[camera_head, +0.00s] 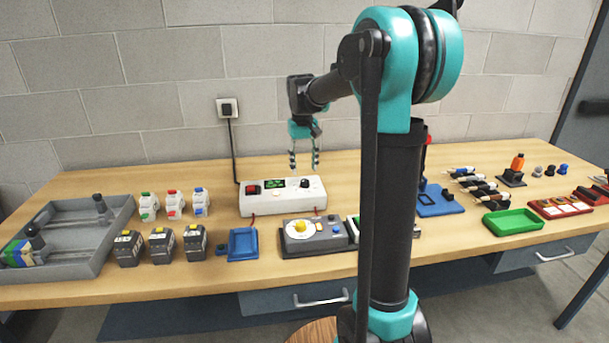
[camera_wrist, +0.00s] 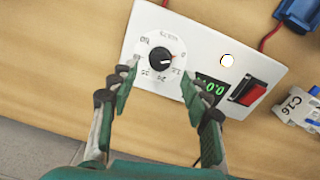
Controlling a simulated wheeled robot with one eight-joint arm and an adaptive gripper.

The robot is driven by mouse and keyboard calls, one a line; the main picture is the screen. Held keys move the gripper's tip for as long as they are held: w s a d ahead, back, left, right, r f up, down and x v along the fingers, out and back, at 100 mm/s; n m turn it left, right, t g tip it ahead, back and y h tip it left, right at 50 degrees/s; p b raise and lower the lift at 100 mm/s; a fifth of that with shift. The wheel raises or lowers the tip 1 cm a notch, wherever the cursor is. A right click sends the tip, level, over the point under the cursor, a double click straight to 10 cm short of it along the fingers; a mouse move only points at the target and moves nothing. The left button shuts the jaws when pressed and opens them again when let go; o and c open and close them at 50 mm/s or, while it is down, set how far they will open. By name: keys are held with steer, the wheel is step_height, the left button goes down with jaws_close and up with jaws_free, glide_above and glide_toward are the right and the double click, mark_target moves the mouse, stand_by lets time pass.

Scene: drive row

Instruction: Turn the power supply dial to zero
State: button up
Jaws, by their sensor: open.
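The power supply (camera_head: 283,203) is a white box on the table, with a red switch (camera_head: 253,189) and a green-digit display (camera_head: 274,184). Its black dial (camera_head: 305,183) is at the right of the panel. In the wrist view the dial (camera_wrist: 161,56) sits on a round white scale, with a pale mark toward the right, near the 0. The display (camera_wrist: 211,88) seems to read 0.0. My gripper (camera_head: 303,165) is open and empty, pointing down above the panel. In the wrist view its fingertips (camera_wrist: 157,78) lie either side of the scale's lower part, apparently apart from the knob.
A dial unit with a yellow knob (camera_head: 300,226) and a blue tray (camera_head: 242,243) stand in front. A grey tray (camera_head: 90,215) is farther left. A wall outlet (camera_head: 228,108) has a cord running down.

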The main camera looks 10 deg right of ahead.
mark_target(304, 181)
step_height(304, 181, up, 7)
steer(key=shift+a+r, duration=0.15)
steer(key=shift+s, duration=0.15)
